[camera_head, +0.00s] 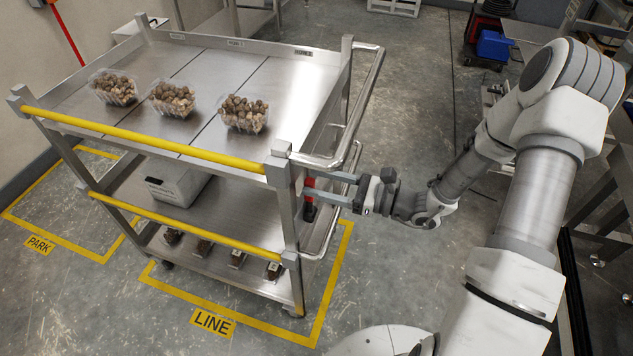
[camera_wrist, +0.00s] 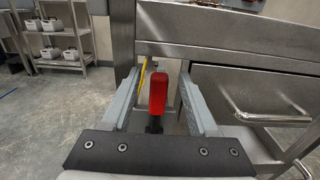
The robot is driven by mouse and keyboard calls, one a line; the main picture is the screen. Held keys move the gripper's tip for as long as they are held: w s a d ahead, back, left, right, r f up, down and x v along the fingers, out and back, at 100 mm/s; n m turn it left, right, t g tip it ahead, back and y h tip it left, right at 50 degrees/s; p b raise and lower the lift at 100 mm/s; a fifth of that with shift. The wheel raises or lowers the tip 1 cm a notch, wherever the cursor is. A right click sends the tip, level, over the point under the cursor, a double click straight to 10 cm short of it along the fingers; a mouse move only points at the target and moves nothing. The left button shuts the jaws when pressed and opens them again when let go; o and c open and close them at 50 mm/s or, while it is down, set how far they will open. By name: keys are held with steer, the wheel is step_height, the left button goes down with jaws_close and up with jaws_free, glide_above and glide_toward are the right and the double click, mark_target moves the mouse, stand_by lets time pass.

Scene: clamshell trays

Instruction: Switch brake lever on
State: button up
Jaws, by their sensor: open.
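The brake lever (camera_head: 309,183) has a red grip and a dark lower part. It is on the right side of the steel cart (camera_head: 292,205), low beside the near right post. In the wrist view the red brake lever (camera_wrist: 158,92) stands upright. My gripper (camera_head: 325,188) reaches in from the right with its two fingers apart. In the wrist view my gripper (camera_wrist: 160,105) has one finger on each side of the lever, with a gap on both sides. The lever's mount is partly hidden behind my gripper.
Three clear clamshell trays (camera_head: 245,114) of brown round items sit on the cart's top. A grey bin (camera_head: 178,184) and several small packs (camera_head: 237,258) are on lower shelves. A metal handle (camera_head: 350,120) runs along the cart's right side. The cart stands in the yellow LINE marking (camera_head: 213,322).

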steer(key=shift+w+a, duration=0.15)
steer(key=shift+a, duration=0.3)
steer(key=shift+c, duration=0.2)
jaws_close()
stand_by(1.0)
